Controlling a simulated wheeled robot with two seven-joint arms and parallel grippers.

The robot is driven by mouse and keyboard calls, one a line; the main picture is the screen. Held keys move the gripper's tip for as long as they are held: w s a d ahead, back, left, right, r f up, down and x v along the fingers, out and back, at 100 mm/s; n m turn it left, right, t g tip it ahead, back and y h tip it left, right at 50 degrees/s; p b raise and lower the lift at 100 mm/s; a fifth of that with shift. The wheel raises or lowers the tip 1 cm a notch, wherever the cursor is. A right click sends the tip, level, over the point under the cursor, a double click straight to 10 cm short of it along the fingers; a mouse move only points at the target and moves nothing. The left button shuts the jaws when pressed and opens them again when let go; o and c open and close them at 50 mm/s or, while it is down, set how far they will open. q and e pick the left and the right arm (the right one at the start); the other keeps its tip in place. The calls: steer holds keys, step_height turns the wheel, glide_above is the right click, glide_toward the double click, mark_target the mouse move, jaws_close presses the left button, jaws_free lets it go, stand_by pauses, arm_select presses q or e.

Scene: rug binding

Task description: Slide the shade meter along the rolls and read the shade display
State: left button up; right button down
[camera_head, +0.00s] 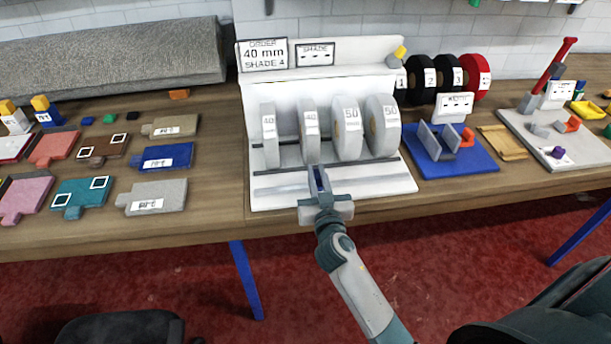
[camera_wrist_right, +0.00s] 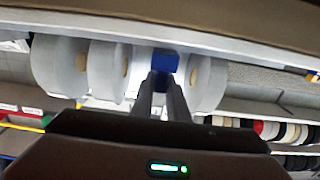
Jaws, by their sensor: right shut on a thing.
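The stand (camera_head: 395,60) holds several grey rolls in a row; the left two (camera_head: 269,128) (camera_head: 311,125) are labelled 40 and the right two (camera_head: 347,128) (camera_head: 382,125) are labelled 50. An order sign (camera_head: 263,53) reads 40 mm, shade 4. The shade display (camera_head: 315,54) shows only dashes. My right gripper (camera_head: 319,186) is at the stand's front, below the second roll from the left, shut on the small blue shade meter (camera_wrist_right: 165,63). The fingers (camera_wrist_right: 161,84) hide part of the meter. My left gripper is out of view.
Left of the stand lie coloured and grey sample tags (camera_head: 165,157). Right of it are black and red rolls (camera_head: 472,78), a blue fixture (camera_head: 455,160) and a pale board (camera_head: 560,155) with a red-handled tool (camera_head: 553,70). A long grey roll (camera_head: 110,65) lies at the back left.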

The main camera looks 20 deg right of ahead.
steer(key=c, duration=1.7)
jaws_free()
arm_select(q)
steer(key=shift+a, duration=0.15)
arm_select(e)
steer(key=shift+s+a, duration=0.1)
